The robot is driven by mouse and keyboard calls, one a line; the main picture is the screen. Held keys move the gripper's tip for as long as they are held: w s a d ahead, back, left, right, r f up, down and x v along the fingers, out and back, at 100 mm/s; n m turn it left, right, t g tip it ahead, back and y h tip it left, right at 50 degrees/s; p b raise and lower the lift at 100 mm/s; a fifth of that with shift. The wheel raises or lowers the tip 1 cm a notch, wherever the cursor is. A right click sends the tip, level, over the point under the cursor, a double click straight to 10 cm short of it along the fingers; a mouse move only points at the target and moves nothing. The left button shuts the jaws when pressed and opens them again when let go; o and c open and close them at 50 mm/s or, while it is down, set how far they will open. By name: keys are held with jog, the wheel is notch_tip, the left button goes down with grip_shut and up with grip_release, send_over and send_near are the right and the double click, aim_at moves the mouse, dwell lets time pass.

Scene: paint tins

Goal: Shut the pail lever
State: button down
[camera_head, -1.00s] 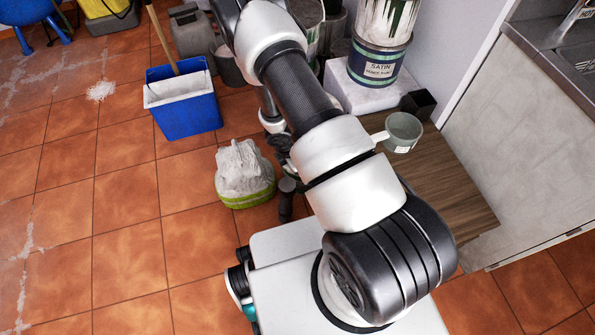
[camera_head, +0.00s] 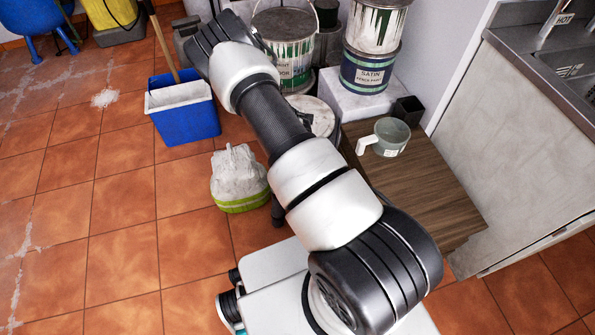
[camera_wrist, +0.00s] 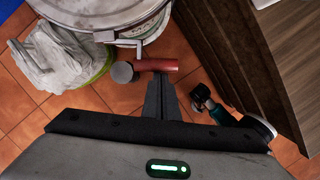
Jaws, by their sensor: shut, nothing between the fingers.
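The pail shows at the top of the wrist view, with its pale round lid (camera_wrist: 95,8) and a metal ring around the rim. Its lever, with a red grip (camera_wrist: 155,65), sticks out from the near side of the ring. My gripper (camera_wrist: 159,80) is shut and empty, with its tips right at the red grip; I cannot tell whether they touch it. In the head view, part of the pail's lid (camera_head: 318,112) shows behind my arm. The lever and my gripper are hidden there.
A white bag in a green tub (camera_head: 238,183) stands left of the pail. A wooden surface (camera_head: 432,190) with a grey-green mug (camera_head: 391,136) lies to the right. Paint tins (camera_head: 369,70) stand behind on a white block. A blue bucket (camera_head: 185,125) is farther left on open tiled floor.

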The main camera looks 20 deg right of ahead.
jog(key=shift+w+d, duration=0.15)
jog(key=shift+d, duration=0.35)
jog(key=p+v, duration=0.6)
jog(key=v, duration=1.1)
jog(key=shift+r+p, duration=0.2)
jog(key=shift+p, duration=0.1)
